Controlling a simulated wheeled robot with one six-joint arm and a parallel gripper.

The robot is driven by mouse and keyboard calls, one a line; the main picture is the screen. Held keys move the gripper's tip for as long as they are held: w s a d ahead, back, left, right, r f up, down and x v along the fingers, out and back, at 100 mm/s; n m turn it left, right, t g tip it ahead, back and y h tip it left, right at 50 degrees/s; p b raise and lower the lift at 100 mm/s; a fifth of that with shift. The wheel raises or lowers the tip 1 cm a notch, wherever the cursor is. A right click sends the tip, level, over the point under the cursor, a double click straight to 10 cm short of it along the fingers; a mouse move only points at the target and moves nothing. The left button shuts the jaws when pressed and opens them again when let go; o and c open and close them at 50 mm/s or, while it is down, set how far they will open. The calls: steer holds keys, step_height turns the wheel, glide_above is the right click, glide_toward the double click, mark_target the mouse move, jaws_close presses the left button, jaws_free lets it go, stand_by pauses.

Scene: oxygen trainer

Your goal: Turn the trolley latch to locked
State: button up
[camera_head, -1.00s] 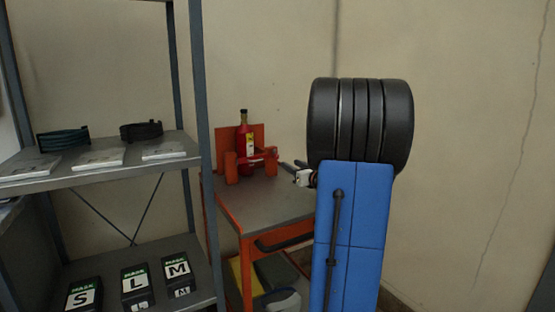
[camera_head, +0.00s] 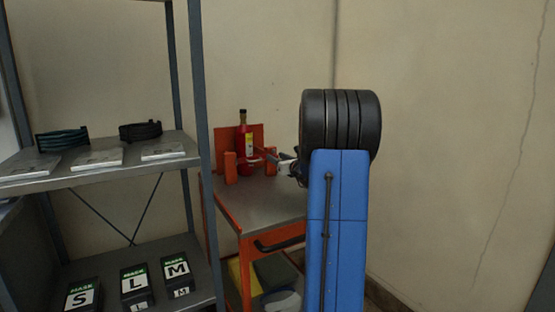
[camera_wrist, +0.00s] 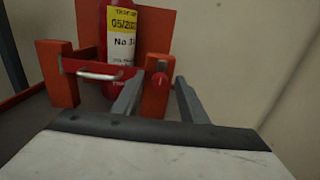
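The orange trolley (camera_head: 242,222) with a grey top stands ahead. On it, a red cylinder (camera_head: 245,140) with a yellow-and-white label stands upright in an orange holder. In the wrist view, a red bar (camera_wrist: 73,66) with a silver handle (camera_wrist: 98,76) crosses in front of the cylinder (camera_wrist: 118,20). Contact cannot be told. In the head view my gripper (camera_head: 267,155) is at the holder's right side.
A dark trolley handle (camera_head: 280,240) is at the front. A plain wall (camera_head: 450,130) is behind and to the right.

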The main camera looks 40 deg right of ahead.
jaws_close()
